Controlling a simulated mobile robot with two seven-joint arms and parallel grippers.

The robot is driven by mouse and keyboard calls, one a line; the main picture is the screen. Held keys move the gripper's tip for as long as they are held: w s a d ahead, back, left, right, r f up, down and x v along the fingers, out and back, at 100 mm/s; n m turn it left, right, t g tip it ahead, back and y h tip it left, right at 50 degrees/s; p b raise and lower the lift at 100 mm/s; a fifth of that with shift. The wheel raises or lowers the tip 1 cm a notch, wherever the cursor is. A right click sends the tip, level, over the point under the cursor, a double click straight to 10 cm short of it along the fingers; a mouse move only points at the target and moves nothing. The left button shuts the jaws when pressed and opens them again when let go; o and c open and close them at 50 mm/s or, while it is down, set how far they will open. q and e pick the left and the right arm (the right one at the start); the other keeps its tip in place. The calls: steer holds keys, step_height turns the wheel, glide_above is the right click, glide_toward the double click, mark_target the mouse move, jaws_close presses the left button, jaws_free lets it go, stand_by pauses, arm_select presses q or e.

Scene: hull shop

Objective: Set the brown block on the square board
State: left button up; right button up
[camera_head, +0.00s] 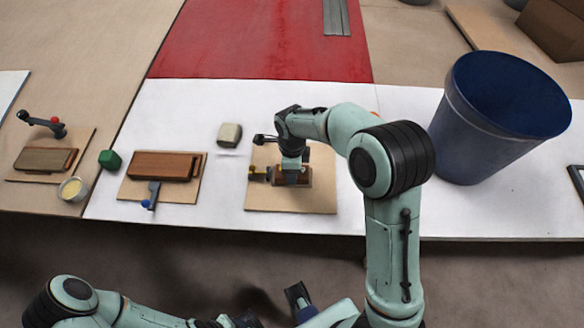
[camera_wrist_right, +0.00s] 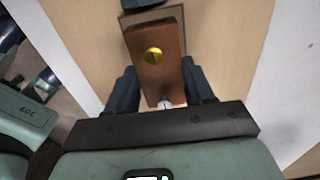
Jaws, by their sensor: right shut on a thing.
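The brown block (camera_wrist_right: 160,65) is between the two fingers of my right gripper (camera_wrist_right: 163,88), which is shut on it. A round yellow spot shows over the block's face and a small white round piece at its near end. In the head view the right gripper (camera_head: 292,172) points down over the tan square board (camera_head: 290,202), with the block (camera_head: 300,178) low over it or on it; I cannot tell whether they touch. A dark piece with a yellow end (camera_head: 258,173) is just left of the block. My left gripper (camera_head: 298,298) shows only partly at the bottom.
Two boards with brown blocks and lever clamps, a middle one (camera_head: 130,190) and a left one (camera_head: 20,173), lie to the left. A green block (camera_head: 109,160), a small cup (camera_head: 72,189) and a beige block (camera_head: 229,134) are nearby. A blue bin (camera_head: 475,130) stands right.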

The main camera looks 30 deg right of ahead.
steer(key=shift+f, duration=0.15)
steer(key=o, duration=1.2)
step_height(320, 180, up, 12)
steer(key=p, duration=0.1)
steer(key=shift+r+p, duration=0.2)
steer(key=shift+p, duration=0.2)
